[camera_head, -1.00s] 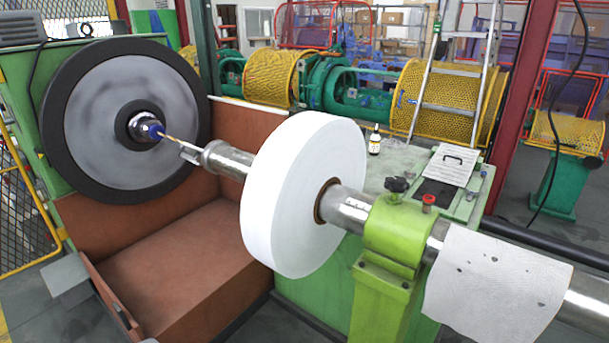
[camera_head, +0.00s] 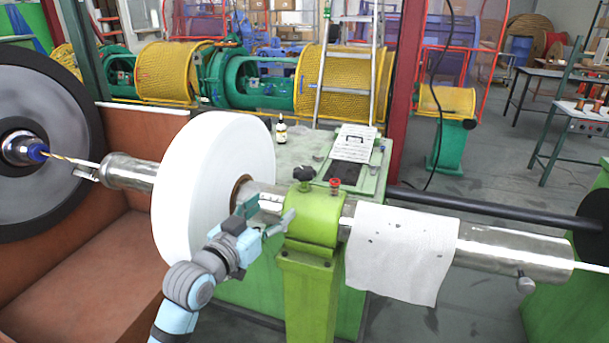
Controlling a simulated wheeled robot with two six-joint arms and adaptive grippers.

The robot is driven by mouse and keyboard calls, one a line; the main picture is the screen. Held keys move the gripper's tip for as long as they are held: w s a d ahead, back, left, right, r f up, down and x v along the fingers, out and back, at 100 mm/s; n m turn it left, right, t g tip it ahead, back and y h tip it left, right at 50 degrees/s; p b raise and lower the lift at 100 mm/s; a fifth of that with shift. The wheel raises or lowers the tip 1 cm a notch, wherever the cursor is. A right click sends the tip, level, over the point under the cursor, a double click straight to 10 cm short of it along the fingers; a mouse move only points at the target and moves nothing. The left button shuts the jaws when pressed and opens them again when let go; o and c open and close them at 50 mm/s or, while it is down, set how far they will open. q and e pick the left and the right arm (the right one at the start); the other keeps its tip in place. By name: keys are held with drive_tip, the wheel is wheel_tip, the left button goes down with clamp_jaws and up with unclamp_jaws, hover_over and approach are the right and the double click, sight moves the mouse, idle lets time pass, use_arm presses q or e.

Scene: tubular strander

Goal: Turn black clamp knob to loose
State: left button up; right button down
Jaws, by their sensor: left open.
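The black clamp knob (camera_head: 303,174) is a lobed star shape on top of the light-green clamp block (camera_head: 313,218), which surrounds the metal shaft (camera_head: 500,249). A small red knob (camera_head: 335,183) stands to its right on the same block. My left gripper (camera_head: 268,212) is in front of the block's left side, below and left of the black knob and apart from it. Its fingers are spread with nothing between them. My right gripper is out of view.
A large white reel (camera_head: 205,190) sits on the shaft just left of my left gripper. A white cloth (camera_head: 400,250) hangs over the shaft to the right. Space above the black knob is clear.

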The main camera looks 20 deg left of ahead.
sight(298, 176)
use_arm(q)
drive_tip(key=shift+m+h, duration=0.3)
drive_tip(key=shift+h, duration=0.1)
drive_tip(key=w+d+r, duration=0.1)
drive_tip(key=w, duration=0.3)
drive_tip(key=w+d+r, duration=0.1)
drive_tip(key=w, duration=0.3)
drive_tip(key=w+d, duration=0.2)
drive_tip(key=w, duration=0.2)
drive_tip(key=shift+w+r, duration=0.15)
drive_tip(key=shift+r, duration=0.25)
drive_tip(key=shift+w+d, duration=0.15)
drive_tip(key=shift+w, duration=0.3)
